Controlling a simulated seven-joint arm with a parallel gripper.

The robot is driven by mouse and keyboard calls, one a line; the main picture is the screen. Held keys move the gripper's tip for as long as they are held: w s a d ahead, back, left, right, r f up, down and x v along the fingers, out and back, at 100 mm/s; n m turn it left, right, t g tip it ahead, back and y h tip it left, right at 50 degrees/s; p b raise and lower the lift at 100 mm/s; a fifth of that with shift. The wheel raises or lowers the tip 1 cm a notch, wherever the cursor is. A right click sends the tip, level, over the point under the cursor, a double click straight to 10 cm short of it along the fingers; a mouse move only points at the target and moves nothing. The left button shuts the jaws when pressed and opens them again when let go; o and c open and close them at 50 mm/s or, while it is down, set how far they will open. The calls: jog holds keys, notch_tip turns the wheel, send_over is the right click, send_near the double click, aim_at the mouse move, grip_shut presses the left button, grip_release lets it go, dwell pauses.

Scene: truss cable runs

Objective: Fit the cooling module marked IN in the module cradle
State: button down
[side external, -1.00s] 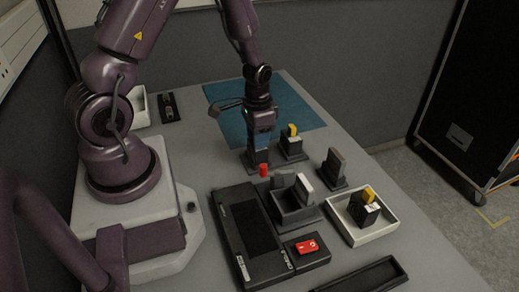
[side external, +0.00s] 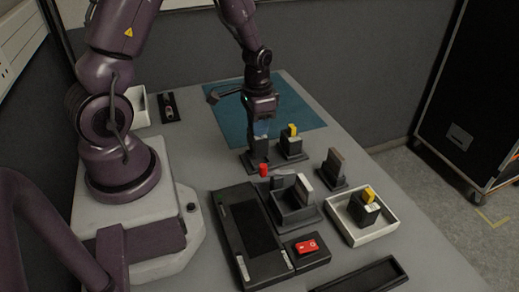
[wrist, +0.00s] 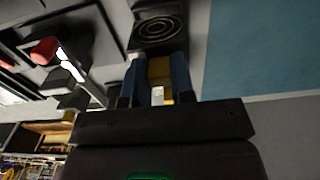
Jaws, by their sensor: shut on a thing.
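My gripper (side external: 262,131) is at the back of the table, its blue fingers pointing down over a dark block on a flat base (side external: 252,162). In the wrist view the blue fingers (wrist: 160,82) are shut on a yellow-tan piece with a white patch; no IN mark is legible. A dark module with a yellow handle (side external: 291,142) stands just right of the gripper. Another yellow-handled module (side external: 366,206) stands in a white tray. A dark open box with a pale upright plate (side external: 297,211) may be the module cradle; I cannot tell for certain.
A red cylinder (side external: 264,169) stands close in front of the gripper. A grey upright plate on a base (side external: 333,169) is to the right. A black console (side external: 248,228) and a red-topped box (side external: 307,247) are in front. The blue mat (side external: 230,118) has bare room.

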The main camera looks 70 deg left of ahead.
jog(key=shift+r, duration=2.75)
jog(key=shift+r, duration=0.15)
notch_tip(320, 180, up, 5)
jog(key=d, duration=1.8)
notch_tip(320, 180, down, 10)
jog(key=shift+r, duration=0.15)
jog(key=shift+f, duration=0.6)
